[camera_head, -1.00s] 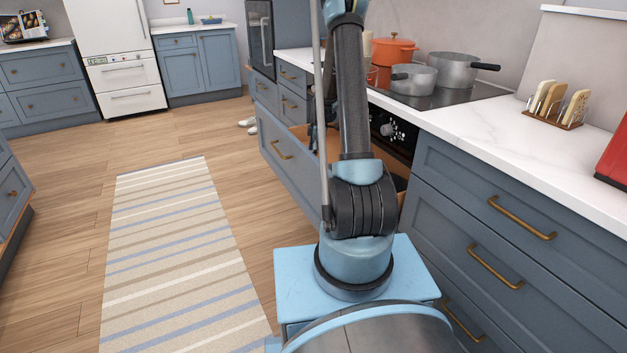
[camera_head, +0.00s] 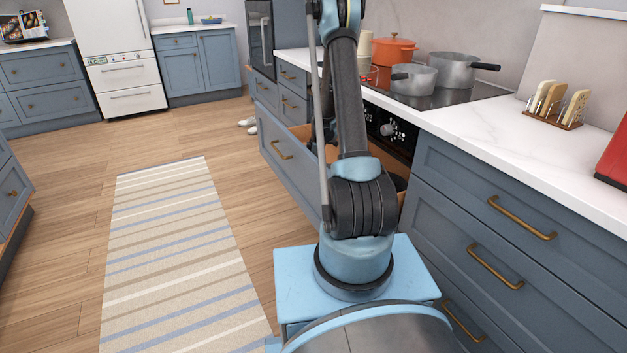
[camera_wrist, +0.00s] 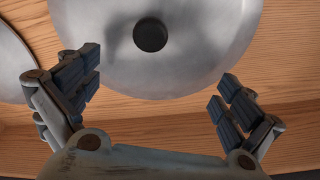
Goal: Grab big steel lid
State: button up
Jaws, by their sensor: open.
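A big round steel lid (camera_wrist: 198,53) with a black knob (camera_wrist: 150,35) lies on a wooden surface in the wrist view, cut off by the top edge. My gripper (camera_wrist: 160,95) is open, its two dark-padded fingers spread at the lid's lower left and lower right. The knob lies above and between the fingertips, and nothing is between the pads. In the head view my arm hides most of the open drawer (camera_head: 281,147), and the lid cannot be made out there.
Part of a second steel disc (camera_wrist: 12,70) shows at the left of the wrist view. A wooden wall (camera_wrist: 290,120) runs below the lid. Steel pots (camera_head: 455,68) and an orange pot (camera_head: 393,52) stand on the cooktop. The striped rug (camera_head: 180,255) is clear.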

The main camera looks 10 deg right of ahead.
jog(key=shift+c, duration=0.2)
jog(key=shift+r, duration=0.1)
jog(key=c, duration=1.9)
jog(key=shift+s, duration=0.1)
jog(key=shift+c, duration=0.9)
jog(key=shift+s, duration=0.1)
jog(key=shift+d+r, duration=0.1)
jog(key=shift+r, duration=0.05)
jog(key=shift+c, duration=1.2)
jog(key=shift+r, duration=0.3)
grip_shut()
notch_tip(320, 180, up, 9)
jog(key=shift+w, duration=0.2)
